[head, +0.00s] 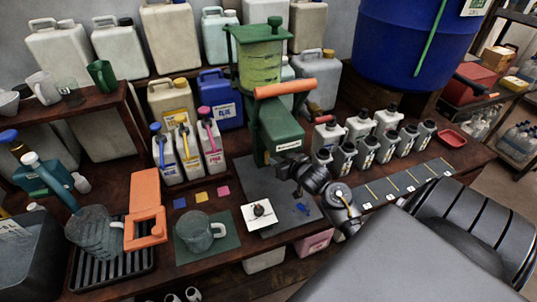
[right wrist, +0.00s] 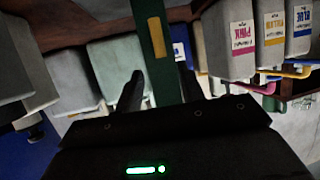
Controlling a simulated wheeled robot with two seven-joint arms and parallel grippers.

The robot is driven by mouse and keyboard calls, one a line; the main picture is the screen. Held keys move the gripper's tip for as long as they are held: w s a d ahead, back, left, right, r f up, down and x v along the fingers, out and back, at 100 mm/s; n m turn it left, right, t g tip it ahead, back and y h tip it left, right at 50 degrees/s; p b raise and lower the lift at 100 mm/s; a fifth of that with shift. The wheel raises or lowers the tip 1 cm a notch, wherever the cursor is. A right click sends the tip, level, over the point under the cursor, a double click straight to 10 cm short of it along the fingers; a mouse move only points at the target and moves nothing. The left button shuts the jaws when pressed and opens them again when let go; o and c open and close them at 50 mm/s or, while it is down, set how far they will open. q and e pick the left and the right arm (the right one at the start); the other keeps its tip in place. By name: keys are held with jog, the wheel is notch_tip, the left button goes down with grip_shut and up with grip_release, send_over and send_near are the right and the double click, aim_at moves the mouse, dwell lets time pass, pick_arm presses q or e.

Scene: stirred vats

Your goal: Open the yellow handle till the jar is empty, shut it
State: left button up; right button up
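Three pale jugs with coloured handles stand left of centre in the head view; the middle one has a yellow handle (head: 184,139) and a yellow label. In the right wrist view its YELLOW label (right wrist: 274,24) appears upside down. A clear jar (head: 259,66) with yellow-green contents sits in the green stand. My right gripper (head: 284,162) is low in front of the green stand, right of the jugs and apart from the yellow handle. Its fingers (right wrist: 160,92) are spread, with a green post (right wrist: 152,60) seen between them; I cannot tell how near. My left gripper is not in view.
An orange lever (head: 285,88) juts from the green stand. A glass jug (head: 199,236) stands on a green mat (head: 222,221). Several small bottles (head: 368,150) line the right side. A white card (head: 258,222) lies near the front edge. A blue vat (head: 408,45) fills the back right.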

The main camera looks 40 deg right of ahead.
aim_at(266, 156)
jog(key=x, duration=0.6)
jog(key=shift+w+f, duration=0.15)
jog(key=shift+w, duration=0.25)
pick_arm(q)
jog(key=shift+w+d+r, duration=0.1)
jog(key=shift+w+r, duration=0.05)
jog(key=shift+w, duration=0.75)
pick_arm(e)
grip_shut()
